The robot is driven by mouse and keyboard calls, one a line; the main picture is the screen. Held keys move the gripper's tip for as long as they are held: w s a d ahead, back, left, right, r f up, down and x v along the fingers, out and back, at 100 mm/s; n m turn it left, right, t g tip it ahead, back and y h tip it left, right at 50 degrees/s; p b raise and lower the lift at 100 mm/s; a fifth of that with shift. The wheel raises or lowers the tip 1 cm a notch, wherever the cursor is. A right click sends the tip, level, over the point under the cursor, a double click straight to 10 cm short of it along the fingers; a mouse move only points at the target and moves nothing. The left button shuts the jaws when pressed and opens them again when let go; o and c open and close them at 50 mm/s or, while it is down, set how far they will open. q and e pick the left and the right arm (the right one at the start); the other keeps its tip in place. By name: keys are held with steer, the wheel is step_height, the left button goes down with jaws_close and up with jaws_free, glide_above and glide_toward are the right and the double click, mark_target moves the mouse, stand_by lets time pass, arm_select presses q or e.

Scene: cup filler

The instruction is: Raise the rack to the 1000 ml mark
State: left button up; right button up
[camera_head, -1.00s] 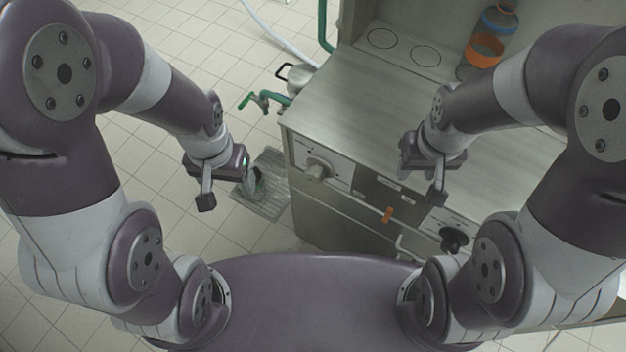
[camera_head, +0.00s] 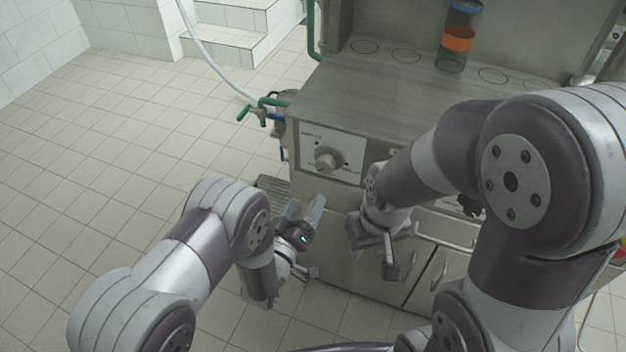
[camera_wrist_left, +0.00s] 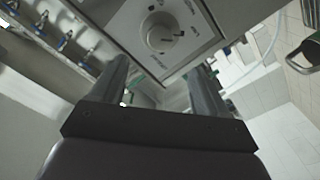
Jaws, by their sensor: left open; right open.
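A round grey knob (camera_head: 327,160) sits on a white labelled panel (camera_head: 346,143) on the front of the steel counter. The knob also shows in the left wrist view (camera_wrist_left: 160,33); its labels are too small to read. A slatted grey rack (camera_head: 272,187) shows low at the counter's left side, partly hidden by my left arm. My left gripper (camera_head: 308,210) is open and empty below the knob, apart from it; its fingers in the left wrist view (camera_wrist_left: 160,88) point towards the panel. My right gripper (camera_head: 372,256) is open and empty before the counter's front, right of the left one.
A clear cylinder with orange and blue bands (camera_head: 458,38) stands at the back of the counter top (camera_head: 395,85). The tiled floor on the left is open.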

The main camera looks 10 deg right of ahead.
mark_target(323, 169)
arm_select(q)
steer(key=x, duration=1.2)
steer(key=shift+w+d+f, duration=0.1)
steer(key=shift+w+d, duration=0.2)
steer(key=shift+w, duration=0.1)
arm_select(e)
steer(key=shift+w+d+r, duration=0.1)
steer(key=shift+w+d, duration=0.05)
steer(key=shift+d, duration=0.05)
arm_select(q)
steer(key=c, duration=1)
steer(key=shift+c, duration=0.2)
arm_select(e)
steer(key=shift+f, duration=0.2)
